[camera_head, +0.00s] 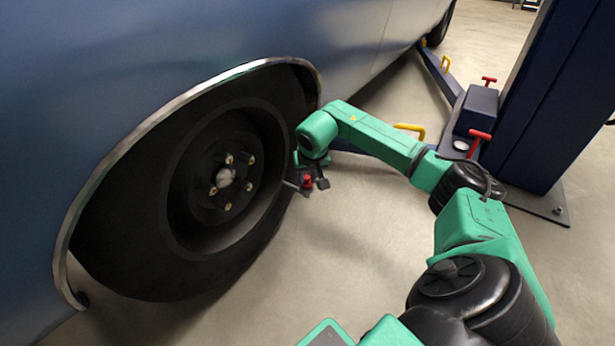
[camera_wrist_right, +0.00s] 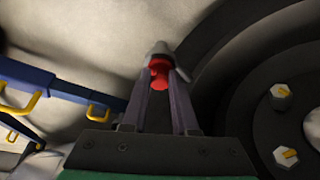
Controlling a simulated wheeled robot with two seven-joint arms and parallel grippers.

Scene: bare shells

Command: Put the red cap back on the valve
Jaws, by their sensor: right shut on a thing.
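The red cap (camera_head: 307,182) is held in my right gripper (camera_head: 306,186), which is shut on it beside the right edge of the black tire in the head view. In the right wrist view the red cap (camera_wrist_right: 159,72) sits between the two fingers near the tips of my right gripper (camera_wrist_right: 163,62). The wheel (camera_head: 226,178) is mounted on the blue car, with several lug studs around its hub. I cannot make out the valve in either view. My left gripper is not in view.
The blue car body (camera_head: 180,60) and its chrome wheel-arch trim arch over the tire. A dark blue lift post (camera_head: 560,90) with lift arms, yellow handles and red-handled parts (camera_head: 480,138) stands at right. Concrete floor (camera_head: 340,240) is open below the gripper.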

